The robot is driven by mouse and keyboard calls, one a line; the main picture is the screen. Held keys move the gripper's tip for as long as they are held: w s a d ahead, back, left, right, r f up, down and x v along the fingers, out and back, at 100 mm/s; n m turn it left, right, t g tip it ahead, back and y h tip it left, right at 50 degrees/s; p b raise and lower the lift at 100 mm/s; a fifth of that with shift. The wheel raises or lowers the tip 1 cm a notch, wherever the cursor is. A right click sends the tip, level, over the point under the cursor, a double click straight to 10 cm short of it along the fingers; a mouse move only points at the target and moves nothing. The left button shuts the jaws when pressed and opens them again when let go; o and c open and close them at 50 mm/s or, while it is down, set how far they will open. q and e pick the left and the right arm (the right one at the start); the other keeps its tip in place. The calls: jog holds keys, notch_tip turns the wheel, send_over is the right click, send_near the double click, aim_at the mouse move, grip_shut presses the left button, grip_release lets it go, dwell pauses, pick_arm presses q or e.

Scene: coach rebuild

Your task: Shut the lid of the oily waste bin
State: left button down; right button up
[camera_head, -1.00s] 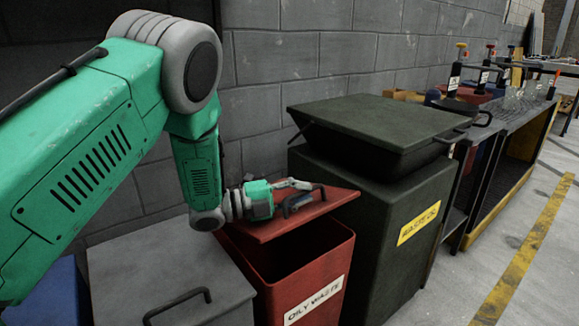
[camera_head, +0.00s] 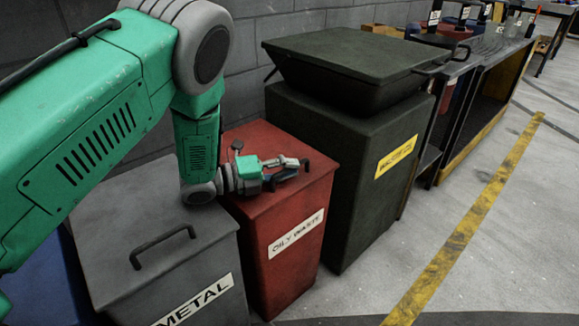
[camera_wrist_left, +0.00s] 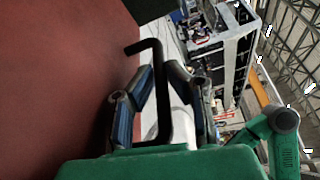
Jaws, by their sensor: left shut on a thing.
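The red oily waste bin (camera_head: 290,240) stands between a grey bin and a dark green one, with its label facing front. Its red lid (camera_head: 262,140) lies flat over the top, with no gap that I can see. My left gripper (camera_head: 296,168) is over the lid near its front right edge. In the left wrist view its two fingers (camera_wrist_left: 160,105) are shut around the black lid handle (camera_wrist_left: 158,75), with the red lid filling the left side. My right gripper is not in view.
A grey metal bin (camera_head: 150,240) with a black handle stands to the left. A dark green waste bin (camera_head: 345,150) with a raised lid part stands close on the right. A grey block wall (camera_head: 300,22) is behind. The floor in front right is clear.

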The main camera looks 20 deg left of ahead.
pick_arm(q)
jog(key=shift+s+f, duration=0.2)
jog(key=shift+f, duration=0.3)
jog(key=c, duration=1.9)
grip_release()
jog(key=shift+d, duration=0.1)
jog(key=v, duration=1.2)
jog(key=shift+w+a+r, duration=0.1)
jog(key=shift+w+a, duration=0.1)
jog(key=shift+w, duration=0.15)
jog(key=shift+s+a, duration=0.1)
jog(key=shift+s, duration=0.05)
jog(key=shift+r, duration=0.15)
jog(key=shift+d, duration=0.25)
jog(key=shift+a, duration=0.15)
